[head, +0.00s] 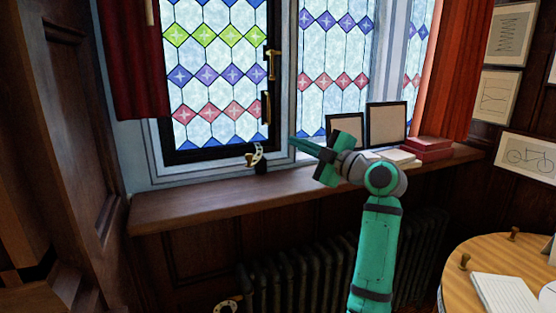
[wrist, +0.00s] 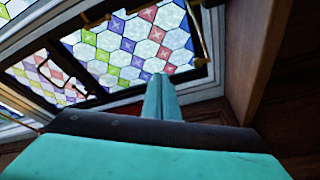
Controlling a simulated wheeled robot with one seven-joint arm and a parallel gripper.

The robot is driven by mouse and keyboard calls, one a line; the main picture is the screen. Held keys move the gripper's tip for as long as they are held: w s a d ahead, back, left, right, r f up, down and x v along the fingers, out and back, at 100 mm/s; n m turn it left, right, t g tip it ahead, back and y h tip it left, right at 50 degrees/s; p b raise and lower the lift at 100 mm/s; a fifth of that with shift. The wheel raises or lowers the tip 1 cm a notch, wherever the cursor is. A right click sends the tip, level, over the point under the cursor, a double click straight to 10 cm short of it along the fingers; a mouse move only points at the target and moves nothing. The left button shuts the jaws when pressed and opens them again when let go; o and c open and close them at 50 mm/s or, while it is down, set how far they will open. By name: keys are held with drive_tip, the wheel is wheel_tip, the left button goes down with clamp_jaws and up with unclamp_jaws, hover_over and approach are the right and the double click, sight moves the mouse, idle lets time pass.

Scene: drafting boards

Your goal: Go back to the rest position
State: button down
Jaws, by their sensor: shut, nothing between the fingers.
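My gripper (head: 300,146) is shut and empty in the head view. It is held above the window sill, pointing left, level with the lower part of the stained-glass window. My green arm rises from the bottom of the head view to it. In the wrist view my gripper's closed fingers (wrist: 162,98) point up toward the window, with nothing between them.
A wooden window sill (head: 200,207) runs below the leaded window (head: 215,75). Picture frames (head: 386,125) and red boxes (head: 430,148) stand on its right part. A radiator (head: 300,265) is below. A round table (head: 470,260) is at lower right.

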wheel_tip(320, 180, down, 28)
drive_tip(key=m+t+h, duration=0.2)
drive_tip(key=m+h, duration=0.3)
drive_tip(key=m, duration=0.4)
drive_tip(key=s+a+f+m+h, duration=0.1)
drive_tip(key=s+f+m+h, duration=0.1)
drive_tip(key=s+f, duration=0.45)
drive_tip(key=s+a+f+m+h, duration=0.1)
drive_tip(key=s+f+m, duration=0.15)
drive_tip(key=f, duration=0.65)
drive_tip(key=s+f+m+h, duration=0.2)
drive_tip(key=s+f, duration=0.4)
drive_tip(key=f, duration=0.2)
drive_tip(key=s+a+f+m+h, duration=0.1)
drive_tip(key=s+f, duration=0.2)
drive_tip(key=s, duration=0.5)
drive_tip(key=s+f+m+g+h, duration=0.15)
drive_tip(key=s+f, duration=0.25)
drive_tip(key=s, duration=0.4)
drive_tip(key=s+a+f+m+t, duration=0.1)
drive_tip(key=s+f+m, duration=0.15)
drive_tip(key=s, duration=0.55)
drive_tip(key=s+a+r, duration=0.1)
drive_tip(key=s+r, duration=0.3)
drive_tip(key=s, duration=0.7)
drive_tip(key=s+r, duration=0.4)
drive_tip(key=s, duration=0.8)
drive_tip(key=shift+a+r, duration=0.15)
drive_tip(key=shift+a, duration=0.25)
drive_tip(key=shift+g, duration=0.25)
